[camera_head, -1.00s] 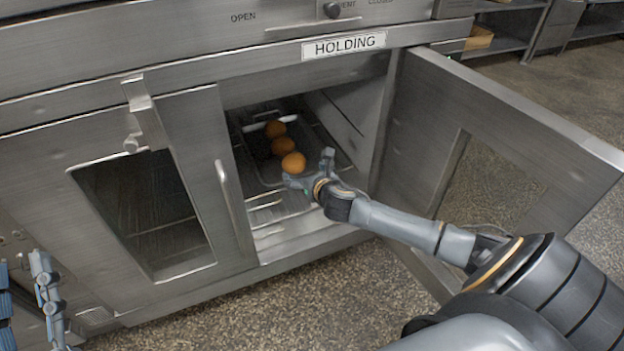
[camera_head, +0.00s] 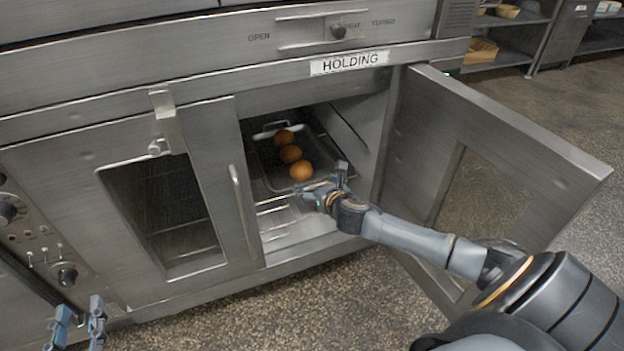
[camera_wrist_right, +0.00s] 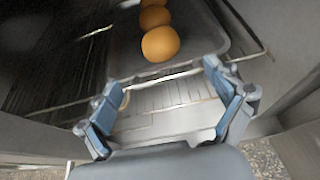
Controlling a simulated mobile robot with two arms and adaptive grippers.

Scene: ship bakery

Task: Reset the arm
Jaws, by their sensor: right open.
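My right arm reaches from the lower right to the opening of the holding cabinet (camera_head: 300,250). My right gripper (camera_head: 328,180) is open and empty at the mouth of the opening, just in front of the nearest bun. In the right wrist view its two blue fingers (camera_wrist_right: 165,105) stand apart with only the wire rack (camera_wrist_right: 160,98) behind them. My left gripper (camera_head: 76,325) is low at the left edge of the head view; its two fingers stand apart with nothing seen between them.
Three orange-brown buns (camera_head: 301,171) lie in a row on a dark tray (camera_head: 262,160) inside the cabinet. The right door (camera_head: 400,170) stands open beside my right arm. The left door (camera_head: 215,190) is shut. Speckled floor in front is clear.

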